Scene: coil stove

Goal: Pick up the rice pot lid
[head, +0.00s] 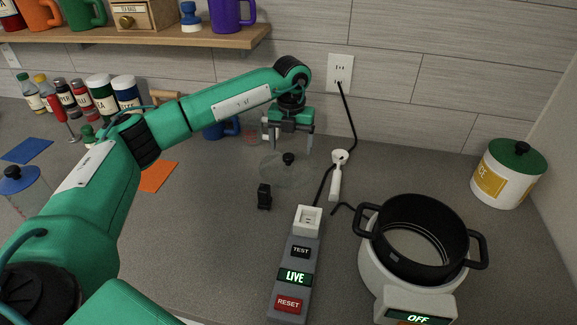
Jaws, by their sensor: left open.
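The rice pot lid (270,171) is a clear glass disc with a black knob, lying on the grey counter near the middle of the head view. My left gripper (288,146) is open and points down over the lid. Its two fingers are on either side of the knob as seen here, with the tips slightly above it; I cannot tell whether they touch the lid. The black pot (392,243) with two side handles sits without a lid on the white stove at the right. My right gripper is out of view.
A grey power strip (278,296) reads LIVE in front of the lid. A black clip-like object (264,196) stands close to the lid. A rice canister (503,187) stands far right. Bottles, jars and a blue mug (217,131) are behind my left arm.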

